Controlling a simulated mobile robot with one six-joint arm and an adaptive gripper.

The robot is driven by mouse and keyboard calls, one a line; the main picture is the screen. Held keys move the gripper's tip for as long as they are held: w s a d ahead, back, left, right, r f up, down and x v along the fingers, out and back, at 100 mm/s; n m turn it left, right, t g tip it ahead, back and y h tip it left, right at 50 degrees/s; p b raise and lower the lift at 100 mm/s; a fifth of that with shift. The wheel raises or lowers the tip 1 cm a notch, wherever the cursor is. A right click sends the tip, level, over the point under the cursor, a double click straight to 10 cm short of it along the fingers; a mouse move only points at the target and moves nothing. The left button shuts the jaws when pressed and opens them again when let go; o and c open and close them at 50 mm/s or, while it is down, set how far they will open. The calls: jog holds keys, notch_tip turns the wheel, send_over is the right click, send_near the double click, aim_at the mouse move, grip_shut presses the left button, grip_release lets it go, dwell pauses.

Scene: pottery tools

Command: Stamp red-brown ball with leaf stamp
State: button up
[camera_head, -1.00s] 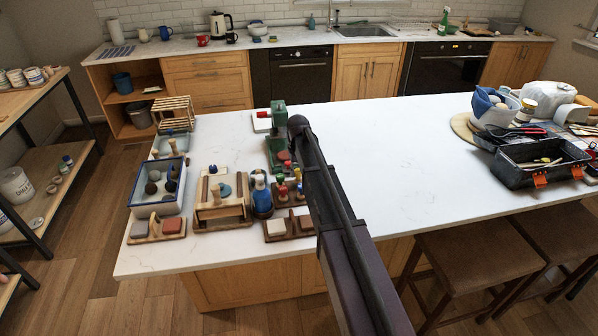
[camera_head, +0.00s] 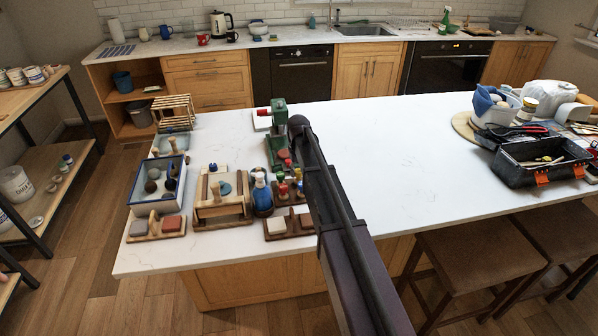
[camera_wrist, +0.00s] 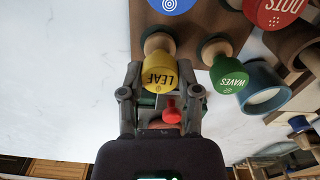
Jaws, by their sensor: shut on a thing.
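The leaf stamp (camera_wrist: 160,76) has a yellow top marked LEAF and a wooden lower part. In the wrist view it stands at the brown wooden rack (camera_wrist: 206,27), and I cannot tell whether it is lifted. My gripper (camera_wrist: 160,92) is shut on it, one finger on each side of the yellow top. In the head view my arm hides the gripper's hold. A red-brown lump (camera_head: 284,154), possibly the ball, sits by the green press (camera_head: 279,115); its exact shape is too small to tell.
A blue ring-shaped thing (camera_wrist: 265,88) is near. A tray with dark balls (camera_head: 184,190) stands at left.

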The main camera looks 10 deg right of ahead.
jog(key=shift+f, duration=0.25)
jog(key=o, duration=1.1)
jog(key=shift+o, duration=0.2)
jog(key=shift+r, duration=0.15)
